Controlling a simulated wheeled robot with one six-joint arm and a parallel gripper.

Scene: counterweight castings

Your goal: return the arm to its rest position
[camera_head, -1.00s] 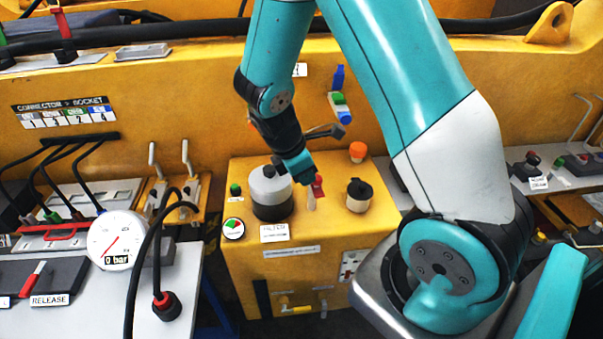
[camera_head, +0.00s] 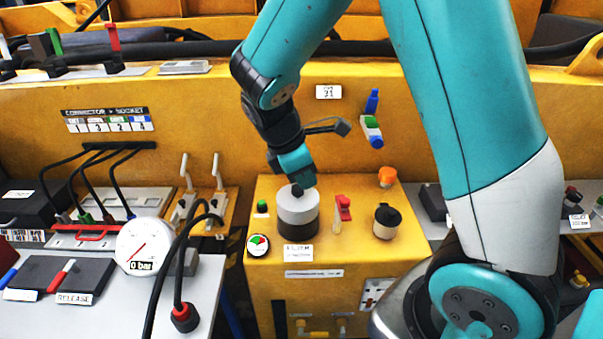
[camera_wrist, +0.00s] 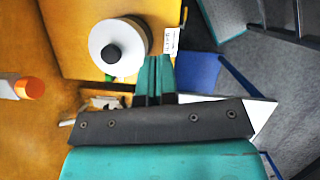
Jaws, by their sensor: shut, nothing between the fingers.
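My gripper (camera_wrist: 153,80) shows in the wrist view with its two teal fingers together and nothing between them. In the head view my gripper (camera_head: 303,184) points down just above or behind the white and dark filter canister (camera_head: 298,212); the exact gap cannot be told. The canister's round white top with a black knob also shows in the wrist view (camera_wrist: 130,36), beyond the fingertips and to their left. My arm reaches down from the top of the head view.
The yellow box (camera_head: 345,272) also carries a red-handled lever (camera_head: 342,208), a black-topped cup (camera_head: 387,222) and a green-marked dial (camera_head: 258,246). A pressure gauge (camera_head: 143,247) with black hoses stands at left. Open floor (camera_wrist: 235,60) shows at right in the wrist view.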

